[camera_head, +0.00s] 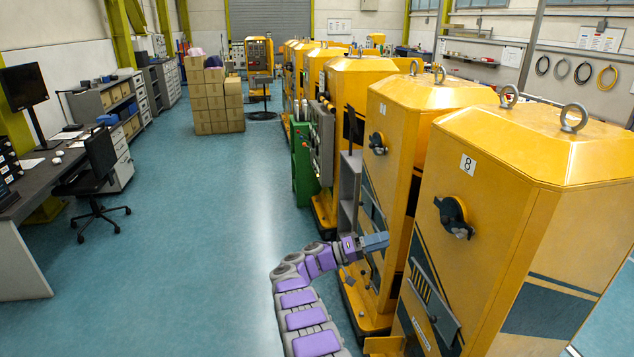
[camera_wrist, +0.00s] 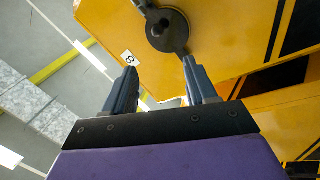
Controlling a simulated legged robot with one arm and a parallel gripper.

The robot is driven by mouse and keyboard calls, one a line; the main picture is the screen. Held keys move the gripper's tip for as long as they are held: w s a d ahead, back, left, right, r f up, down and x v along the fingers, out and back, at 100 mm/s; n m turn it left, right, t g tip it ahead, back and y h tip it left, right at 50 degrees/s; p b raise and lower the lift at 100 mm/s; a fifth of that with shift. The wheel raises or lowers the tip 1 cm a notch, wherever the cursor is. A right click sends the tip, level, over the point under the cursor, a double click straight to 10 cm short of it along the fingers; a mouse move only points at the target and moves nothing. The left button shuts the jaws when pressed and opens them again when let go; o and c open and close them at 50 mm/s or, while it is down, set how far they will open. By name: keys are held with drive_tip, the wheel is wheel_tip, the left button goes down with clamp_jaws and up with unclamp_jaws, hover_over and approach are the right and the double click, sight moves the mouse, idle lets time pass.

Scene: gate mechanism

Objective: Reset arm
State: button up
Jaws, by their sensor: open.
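My arm is purple and grey and reaches from the bottom of the head view towards the row of yellow cabinets. My gripper (camera_head: 375,241) is at its end, in front of the cabinet faces. In the wrist view my gripper (camera_wrist: 162,92) shows two dark fingers spread apart with nothing between them. Beyond the fingertips is a yellow cabinet (camera_wrist: 225,40) with a black round handle (camera_wrist: 167,29) and a number label (camera_wrist: 128,58). In the head view the nearest cabinet (camera_head: 500,200), labelled 8, has a black handle (camera_head: 453,216).
A second cabinet (camera_head: 405,130) stands beyond the nearest one, with more behind it in a row. Stacked cardboard boxes (camera_head: 212,100) stand at the back. A desk (camera_head: 35,185) and office chair (camera_head: 92,180) are at left. The blue floor (camera_head: 200,220) between is clear.

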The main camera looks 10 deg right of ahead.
drive_tip(key=s+r+n+y, duration=0.35)
drive_tip(key=s+y, duration=0.25)
drive_tip(key=s, duration=0.4)
drive_tip(key=s+r+n+y, duration=0.2)
drive_tip(key=s+r+y, duration=0.25)
drive_tip(key=s, duration=0.55)
drive_tip(key=s+a+y, duration=0.3)
drive_tip(key=s+a, duration=0.2)
drive_tip(key=s, duration=0.6)
drive_tip(key=s+a+f+n+y, duration=0.1)
drive_tip(key=s+a+y, duration=0.3)
drive_tip(key=s, duration=0.8)
drive_tip(key=s+a+f+y, duration=0.1)
drive_tip(key=s+a+y, duration=0.2)
drive_tip(key=s+a, duration=0.5)
drive_tip(key=s, duration=0.3)
drive_tip(key=shift+s+a+f+n+y, duration=0.15)
drive_tip(key=shift+s+f+n+y, duration=0.1)
drive_tip(key=shift+s+n+y, duration=0.1)
